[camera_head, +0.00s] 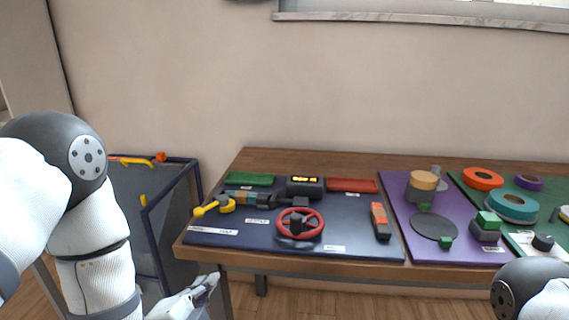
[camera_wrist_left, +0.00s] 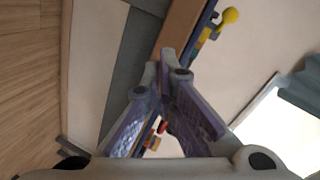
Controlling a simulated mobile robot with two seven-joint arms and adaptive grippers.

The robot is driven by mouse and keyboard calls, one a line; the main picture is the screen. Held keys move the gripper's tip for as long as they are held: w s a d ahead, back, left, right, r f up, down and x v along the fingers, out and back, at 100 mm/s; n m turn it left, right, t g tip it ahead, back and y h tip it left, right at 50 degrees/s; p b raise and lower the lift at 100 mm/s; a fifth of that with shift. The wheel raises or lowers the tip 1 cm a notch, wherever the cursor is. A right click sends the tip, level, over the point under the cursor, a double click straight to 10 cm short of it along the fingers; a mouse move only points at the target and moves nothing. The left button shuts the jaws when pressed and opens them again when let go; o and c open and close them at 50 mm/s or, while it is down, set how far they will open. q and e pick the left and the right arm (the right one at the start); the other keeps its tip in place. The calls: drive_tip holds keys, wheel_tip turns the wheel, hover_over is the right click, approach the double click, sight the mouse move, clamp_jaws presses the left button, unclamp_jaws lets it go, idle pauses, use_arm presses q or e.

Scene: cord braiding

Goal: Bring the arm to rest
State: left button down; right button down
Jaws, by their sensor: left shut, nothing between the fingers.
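My left arm hangs down along the left side in the head view. My left gripper (camera_head: 207,286) is low, in front of the table's left front corner and below its top. It is shut and empty; in the left wrist view its two fingers (camera_wrist_left: 166,66) meet at the tips. My right arm shows only as a rounded part at the lower right in the head view, and its gripper is out of view.
The wooden table (camera_head: 300,160) carries a blue mat (camera_head: 355,243) with a red handwheel (camera_head: 300,224) and yellow lever (camera_head: 206,209), a purple mat (camera_head: 398,190), and tape rolls (camera_head: 483,178). A dark-framed bin (camera_head: 172,240) stands left of the table.

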use_arm(q)
drive_tip(key=s+a+f+n+g, duration=0.1)
drive_tip(key=s+f+n+g, duration=0.5)
drive_tip(key=s+f, duration=0.6)
drive_tip(key=s+a+f+n+g, duration=0.1)
drive_tip(key=s+f+n+g, duration=0.1)
drive_tip(key=s, duration=0.7)
drive_tip(key=s+f+n+g+p, duration=0.1)
drive_tip(key=s+n+g, duration=0.2)
drive_tip(key=s, duration=0.6)
drive_tip(key=s+a+f+n+g, duration=0.1)
drive_tip(key=s+f+n+g, duration=0.1)
drive_tip(key=s+g, duration=0.4)
drive_tip(key=s+n, duration=0.1)
drive_tip(key=s, duration=0.2)
drive_tip(key=shift+s+a+f+y, duration=0.3)
drive_tip(key=shift+s+a+f, duration=0.05)
drive_tip(key=shift+s, duration=0.05)
use_arm(e)
drive_tip(key=shift+w+r+t, duration=0.4)
drive_tip(key=shift+w+r, duration=0.6)
